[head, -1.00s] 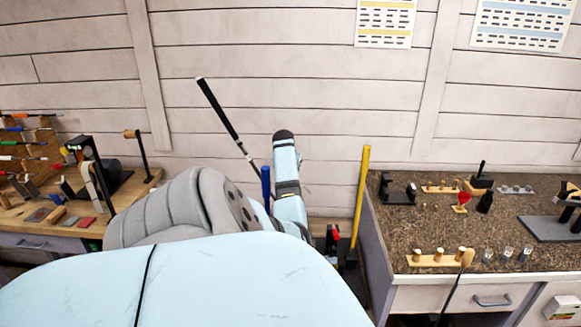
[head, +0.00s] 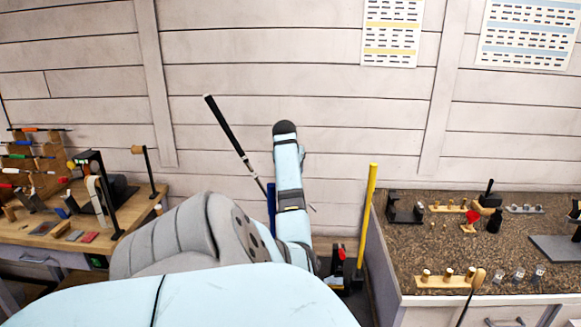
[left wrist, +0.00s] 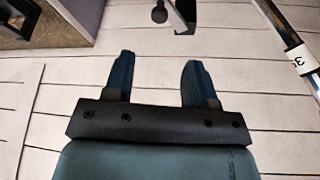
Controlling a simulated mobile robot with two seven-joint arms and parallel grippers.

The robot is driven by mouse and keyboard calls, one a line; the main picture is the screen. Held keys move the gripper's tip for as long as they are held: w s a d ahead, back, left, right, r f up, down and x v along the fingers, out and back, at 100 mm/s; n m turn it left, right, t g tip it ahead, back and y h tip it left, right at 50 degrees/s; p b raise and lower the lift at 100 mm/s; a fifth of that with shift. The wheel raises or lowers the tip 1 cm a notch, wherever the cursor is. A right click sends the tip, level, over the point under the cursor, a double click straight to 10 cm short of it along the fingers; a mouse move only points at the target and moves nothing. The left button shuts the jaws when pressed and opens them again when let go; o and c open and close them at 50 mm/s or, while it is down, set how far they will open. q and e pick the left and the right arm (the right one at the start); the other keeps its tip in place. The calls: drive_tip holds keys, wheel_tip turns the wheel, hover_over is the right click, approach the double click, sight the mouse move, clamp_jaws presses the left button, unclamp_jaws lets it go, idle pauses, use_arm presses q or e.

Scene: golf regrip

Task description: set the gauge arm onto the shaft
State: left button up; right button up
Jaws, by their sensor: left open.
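The club shaft (head: 257,181) leans up beside a blue post (head: 271,197), with its black grip (head: 221,122) at the upper left end. In the left wrist view a shiny shaft (left wrist: 284,33) with a white numbered band (left wrist: 303,60) crosses the upper right, apart from my fingers. My left gripper (left wrist: 156,66) is open and empty, its two dark blue fingers spread. In the head view my raised arm hides its gripper. A dark part (left wrist: 185,14) shows at the top of the wrist view; I cannot tell whether it is the gauge arm. My right gripper is not in view.
A wooden bench (head: 27,231) with tools stands at left. A granite-topped bench (head: 415,240) with small holders stands at right. A yellow post (head: 369,212) rises between my arm and the right bench. The plank wall is behind.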

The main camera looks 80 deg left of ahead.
use_arm(q)
drive_tip(key=shift+v, duration=1.35)
